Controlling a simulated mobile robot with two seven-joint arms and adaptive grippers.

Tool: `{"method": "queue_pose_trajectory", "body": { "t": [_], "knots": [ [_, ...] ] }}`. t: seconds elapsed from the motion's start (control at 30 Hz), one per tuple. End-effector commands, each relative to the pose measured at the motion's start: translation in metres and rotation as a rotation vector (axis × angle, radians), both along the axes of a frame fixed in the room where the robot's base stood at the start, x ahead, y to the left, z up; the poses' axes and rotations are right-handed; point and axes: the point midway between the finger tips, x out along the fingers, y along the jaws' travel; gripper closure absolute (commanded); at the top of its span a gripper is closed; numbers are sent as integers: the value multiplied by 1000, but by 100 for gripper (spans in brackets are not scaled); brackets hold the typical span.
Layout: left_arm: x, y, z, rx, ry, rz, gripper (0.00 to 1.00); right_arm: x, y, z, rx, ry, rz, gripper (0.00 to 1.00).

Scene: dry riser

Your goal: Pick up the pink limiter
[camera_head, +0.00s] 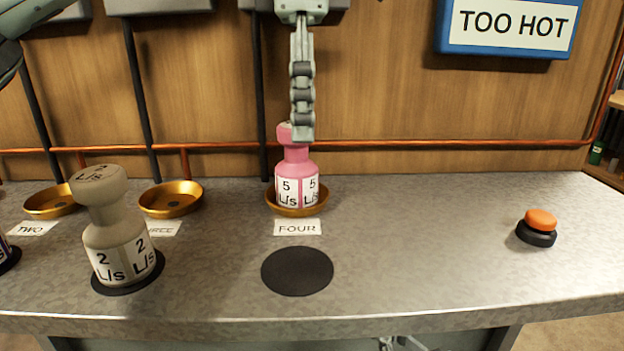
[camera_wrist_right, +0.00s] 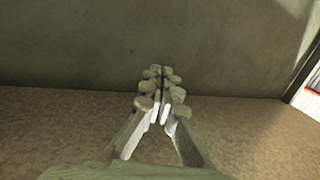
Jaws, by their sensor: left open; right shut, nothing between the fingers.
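The pink limiter (camera_head: 295,176), labelled "5 Lis", stands upright in a gold dish (camera_head: 298,211) behind the "FOUR" card. My left gripper (camera_head: 302,135) comes down from above, with its fingertips at the height of the limiter's pink knob. In the head view it is seen edge-on and overlaps the right part of the knob. It is open, and I cannot tell whether it touches the knob. My right gripper (camera_wrist_right: 160,112) shows only in the right wrist view. It is shut with nothing between its fingers, away from the limiter.
A beige "2 Lis" limiter (camera_head: 116,235) stands on a black disc at the front left. A bare black disc (camera_head: 297,271) lies in front of the "FOUR" card (camera_head: 297,227). Empty gold dishes (camera_head: 171,199) stand left. An orange button (camera_head: 540,220) is right. A copper pipe (camera_head: 400,143) runs behind.

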Motion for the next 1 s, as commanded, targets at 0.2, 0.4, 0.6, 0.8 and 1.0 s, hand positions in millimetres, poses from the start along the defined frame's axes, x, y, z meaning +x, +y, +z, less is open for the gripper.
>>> {"method": "queue_pose_trajectory", "body": {
  "t": [0.2,0.4,0.6,0.8,1.0],
  "knots": [
    [0,1,-20,0,1,2,28,-1,9,18,40,-83,17,100],
    [3,7,-46,0,3,2,28,-6,18,43,97,-198,39,100],
    [3,7,-68,0,2,2,28,-12,24,65,147,-295,55,100],
    [3,7,-69,-1,1,2,28,-13,25,69,154,-307,56,100],
    [3,7,-69,-1,1,2,44,-13,25,69,154,-306,56,100]
  ]
}}
